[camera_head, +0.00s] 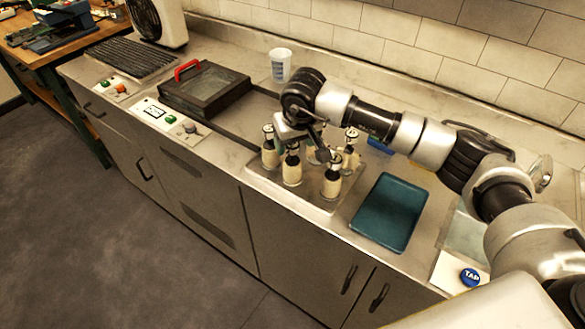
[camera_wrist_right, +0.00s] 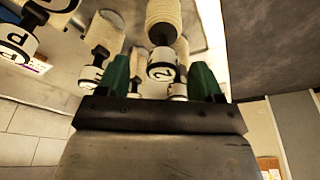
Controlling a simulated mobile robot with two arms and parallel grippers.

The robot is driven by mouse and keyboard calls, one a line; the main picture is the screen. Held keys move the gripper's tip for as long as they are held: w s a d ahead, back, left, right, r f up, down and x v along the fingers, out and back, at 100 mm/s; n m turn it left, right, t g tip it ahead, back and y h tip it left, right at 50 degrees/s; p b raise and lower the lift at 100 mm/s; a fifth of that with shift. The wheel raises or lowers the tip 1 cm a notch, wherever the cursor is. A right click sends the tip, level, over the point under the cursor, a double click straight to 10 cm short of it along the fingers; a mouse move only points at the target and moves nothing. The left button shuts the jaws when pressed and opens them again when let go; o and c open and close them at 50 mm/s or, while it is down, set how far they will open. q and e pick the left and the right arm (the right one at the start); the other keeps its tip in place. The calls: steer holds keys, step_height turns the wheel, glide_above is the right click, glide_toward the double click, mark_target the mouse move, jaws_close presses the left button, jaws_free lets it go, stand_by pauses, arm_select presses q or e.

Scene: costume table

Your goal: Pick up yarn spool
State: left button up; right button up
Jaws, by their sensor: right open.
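Several cream yarn spools with dark necks and pale caps stand upright on a flat metal stand on the counter. In the head view they include a front-left spool (camera_head: 292,170), a front-right spool (camera_head: 331,182), a back-left spool (camera_head: 270,156) and a back-right spool (camera_head: 350,157). My right gripper (camera_head: 314,146) is low among their tops, partly hidden by my wrist. In the right wrist view its green fingers (camera_wrist_right: 162,78) are open, with a spool marked 2 (camera_wrist_right: 174,20) in line with the gap. I cannot tell whether they touch it. My left gripper is out of view.
A teal tray (camera_head: 390,212) lies empty right of the stand (camera_head: 312,199). A dark lidded box with a red handle (camera_head: 203,90) and a white cup (camera_head: 280,65) stand behind left. A button marked TAP (camera_head: 470,277) is at lower right. The tiled wall closes the back.

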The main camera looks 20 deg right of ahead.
mark_target(292, 163)
steer(key=p+x, duration=0.2)
steer(key=x, duration=0.2)
steer(key=shift+a+f, duration=0.15)
steer(key=shift+f, duration=0.3)
jaws_close()
